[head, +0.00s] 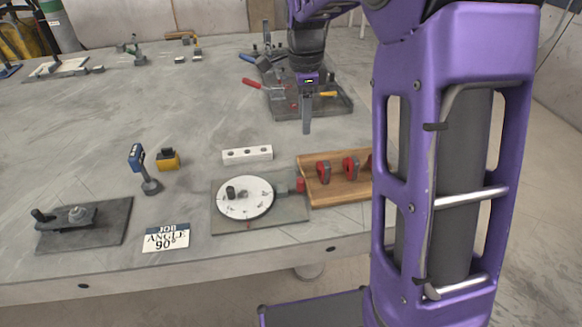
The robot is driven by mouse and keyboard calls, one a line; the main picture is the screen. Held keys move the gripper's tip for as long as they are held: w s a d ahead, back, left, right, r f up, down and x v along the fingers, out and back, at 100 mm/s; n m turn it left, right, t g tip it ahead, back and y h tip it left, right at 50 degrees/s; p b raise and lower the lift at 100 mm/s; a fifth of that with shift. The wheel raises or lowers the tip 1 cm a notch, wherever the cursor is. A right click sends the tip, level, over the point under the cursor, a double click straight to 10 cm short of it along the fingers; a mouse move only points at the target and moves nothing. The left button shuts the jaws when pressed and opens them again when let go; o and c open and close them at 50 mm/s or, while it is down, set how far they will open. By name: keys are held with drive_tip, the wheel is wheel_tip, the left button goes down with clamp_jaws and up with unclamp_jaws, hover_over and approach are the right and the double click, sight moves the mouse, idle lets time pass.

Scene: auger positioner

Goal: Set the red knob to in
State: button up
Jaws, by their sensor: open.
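The positioner is a round white dial plate (245,198) on a flat grey base (277,218) near the table's front edge. A small red knob (300,185) sits at the right side of the dial, at the end of a short grey block (283,189). How far in or out the knob stands is too small to tell. My gripper (307,128) points down, behind and above the positioner, apart from the knob. I see it edge-on; it is open and holds nothing.
A wooden board (326,192) with red clamps (350,166) stands right beside the knob. A white block with holes (247,154) lies behind the dial. A tool tray (320,104) is further back.

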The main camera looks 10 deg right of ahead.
sight(301, 179)
drive_tip(key=shift+m+g, duration=0.4)
drive_tip(key=shift+m, duration=0.3)
drive_tip(key=f+b, duration=0.1)
drive_tip(key=f, duration=0.5)
drive_tip(key=s+f+b, duration=0.1)
drive_tip(key=f, duration=0.6)
drive_tip(key=f+b, duration=0.1)
drive_tip(key=f, duration=0.5)
drive_tip(key=shift+s+a+f, duration=0.35)
drive_tip(key=shift+s, duration=0.05)
drive_tip(key=shift+c, duration=0.4)
clamp_jaws()
